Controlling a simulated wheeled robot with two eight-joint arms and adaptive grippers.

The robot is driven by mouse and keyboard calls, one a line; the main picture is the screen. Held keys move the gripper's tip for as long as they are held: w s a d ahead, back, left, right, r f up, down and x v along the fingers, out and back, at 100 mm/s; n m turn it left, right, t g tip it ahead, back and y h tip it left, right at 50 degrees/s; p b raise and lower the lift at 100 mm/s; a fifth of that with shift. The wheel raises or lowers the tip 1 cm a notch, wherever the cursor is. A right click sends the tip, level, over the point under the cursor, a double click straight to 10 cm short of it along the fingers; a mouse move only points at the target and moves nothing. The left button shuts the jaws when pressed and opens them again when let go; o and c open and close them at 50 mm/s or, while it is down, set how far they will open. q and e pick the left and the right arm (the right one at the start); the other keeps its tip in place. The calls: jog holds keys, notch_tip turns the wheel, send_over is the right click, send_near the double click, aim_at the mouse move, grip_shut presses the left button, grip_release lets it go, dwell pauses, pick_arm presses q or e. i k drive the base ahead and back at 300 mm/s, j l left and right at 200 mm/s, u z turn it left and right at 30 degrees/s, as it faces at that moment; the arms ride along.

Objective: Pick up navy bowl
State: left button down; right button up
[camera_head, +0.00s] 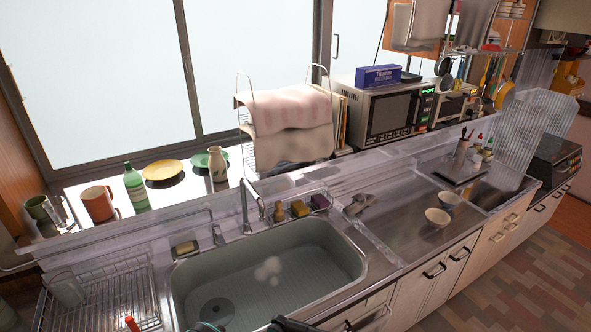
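I see no bowl that is clearly navy. A dark, teal-edged rounded thing (205,327) is cut off by the bottom edge, at the front of the sink; I cannot tell what it is. Two small pale bowls (437,217) (449,199) stand upright on the metal counter right of the sink. A black part, seemingly of my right gripper (290,325), just enters at the bottom edge by the sink's front rim. Its fingers are not clear, so its state cannot be read. My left gripper is not clearly in view.
The sink (340,246) holds some pale foam, with a faucet (247,205) behind it. A wire dish rack (110,290) with a glass (66,288) is at left. A towel stand (290,125) and microwave (385,112) are behind. Counter around the pale bowls is mostly clear.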

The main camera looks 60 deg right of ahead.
aim_at(448, 201)
jog(key=k+l+u, duration=0.5)
jog(key=l, duration=0.35)
jog(key=k+l+u, duration=0.45)
jog(key=k+l, duration=2.75)
jog(key=k, duration=0.05)
